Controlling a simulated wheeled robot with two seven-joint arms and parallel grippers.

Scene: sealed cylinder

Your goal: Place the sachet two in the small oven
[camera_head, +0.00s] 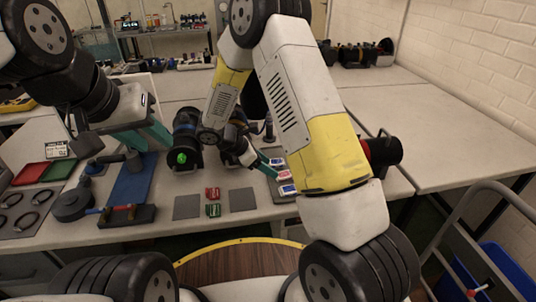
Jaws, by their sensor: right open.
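Small white sachets with coloured marks lie on a dark plate on the bench, in front of my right gripper: one with a red mark (284,175) and one with a blue mark (287,189). Which one is sachet two I cannot tell. My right gripper (266,168) is open, its teal fingers just left of the sachets. A black cylinder with a green glowing front (184,150) stands left of it; it may be the small oven, but I cannot be sure. My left gripper (150,138) is above the bench at left; its jaw state is unclear.
Red and green small blocks (212,194) stand between two grey squares (243,200). A blue stand (133,180), red and green trays (56,171) and black rings (27,221) lie left. A black, red-ended cylinder (381,152) is right. The bench at right (440,130) is clear.

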